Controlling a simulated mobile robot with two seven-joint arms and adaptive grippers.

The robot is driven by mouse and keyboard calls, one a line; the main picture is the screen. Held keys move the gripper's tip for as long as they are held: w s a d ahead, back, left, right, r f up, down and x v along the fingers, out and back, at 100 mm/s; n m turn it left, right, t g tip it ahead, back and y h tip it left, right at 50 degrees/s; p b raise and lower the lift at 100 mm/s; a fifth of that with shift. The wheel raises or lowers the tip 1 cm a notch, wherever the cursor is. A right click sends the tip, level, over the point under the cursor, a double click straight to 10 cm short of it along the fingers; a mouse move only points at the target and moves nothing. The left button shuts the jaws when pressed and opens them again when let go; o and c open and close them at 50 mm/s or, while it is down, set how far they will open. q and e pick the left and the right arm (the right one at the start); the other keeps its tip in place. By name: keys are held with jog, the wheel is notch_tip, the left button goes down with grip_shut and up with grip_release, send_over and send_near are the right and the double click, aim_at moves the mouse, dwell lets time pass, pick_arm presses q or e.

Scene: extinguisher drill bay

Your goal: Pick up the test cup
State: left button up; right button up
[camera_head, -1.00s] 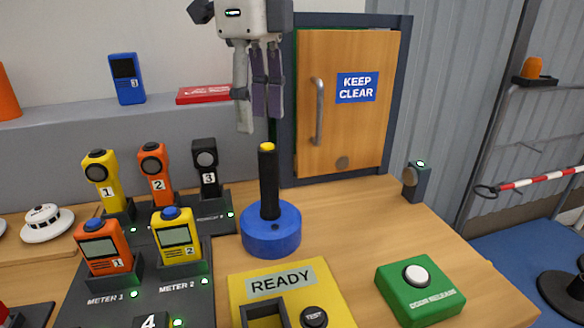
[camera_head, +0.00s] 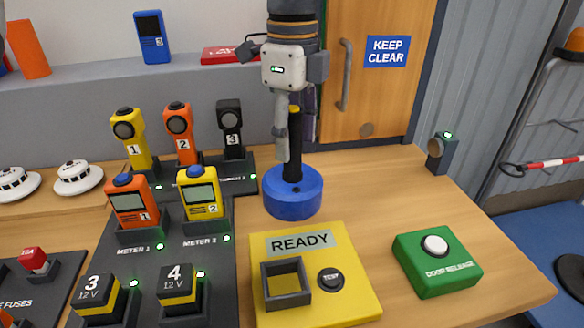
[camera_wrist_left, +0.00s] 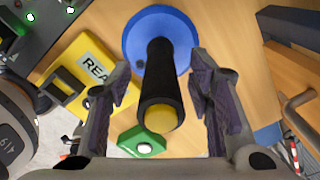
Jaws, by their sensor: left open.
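The test cup (camera_head: 292,199) appears to be the round blue piece with an upright black handle and yellow tip. It stands upright on the wooden table behind the yellow READY box. My left gripper (camera_head: 293,140) points down over its handle and is open. In the left wrist view, the handle (camera_wrist_left: 159,85) stands between the two open fingers (camera_wrist_left: 160,90), with gaps on both sides. The blue base (camera_wrist_left: 136,40) lies beyond the fingertips. In the head view, one finger partly hides the handle. My right gripper is not in view.
The yellow READY box (camera_head: 343,296) is in front of the cup, and a green door release box (camera_head: 437,280) is at right front. Meters (camera_head: 131,207) and handheld units (camera_head: 179,130) in dark docks crowd the left.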

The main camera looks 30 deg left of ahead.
pick_arm(q)
grip_shut()
jog(key=shift+r, duration=0.1)
